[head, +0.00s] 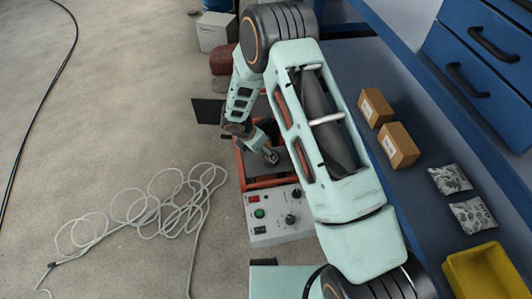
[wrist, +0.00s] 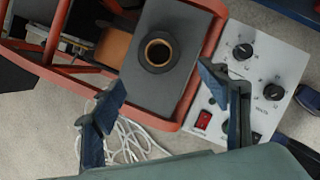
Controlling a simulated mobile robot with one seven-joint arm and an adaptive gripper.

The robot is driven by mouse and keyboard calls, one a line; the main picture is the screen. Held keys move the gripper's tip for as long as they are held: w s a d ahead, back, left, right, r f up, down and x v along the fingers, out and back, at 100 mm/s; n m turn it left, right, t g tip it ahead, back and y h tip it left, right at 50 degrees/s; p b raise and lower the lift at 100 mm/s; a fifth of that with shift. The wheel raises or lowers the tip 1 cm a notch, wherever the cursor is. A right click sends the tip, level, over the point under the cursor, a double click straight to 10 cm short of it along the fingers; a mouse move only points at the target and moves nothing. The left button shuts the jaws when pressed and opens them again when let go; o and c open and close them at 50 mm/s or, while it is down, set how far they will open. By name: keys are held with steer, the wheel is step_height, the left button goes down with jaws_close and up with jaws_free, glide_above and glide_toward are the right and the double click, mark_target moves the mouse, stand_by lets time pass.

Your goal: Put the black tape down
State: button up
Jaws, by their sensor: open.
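The black tape (wrist: 158,51) is a roll with a tan core. In the wrist view it lies flat on the grey top plate (wrist: 140,92) of a red-framed machine (wrist: 188,108). My gripper (wrist: 162,80) is open, with one finger on each side of the picture below the roll. Nothing is between the fingers, and they appear apart from the tape. In the head view my arm reaches over the machine (head: 241,172), and the roll is too small and covered to make out surely there.
A control panel (head: 279,217) with knobs and a red switch adjoins the machine. Loose white cable (head: 150,215) lies on the floor at left. The blue bench (head: 345,62) at right holds two cardboard boxes (head: 400,146), silvery packets (head: 450,180) and a yellow bin (head: 480,275).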

steer(key=shift+v, duration=1.7)
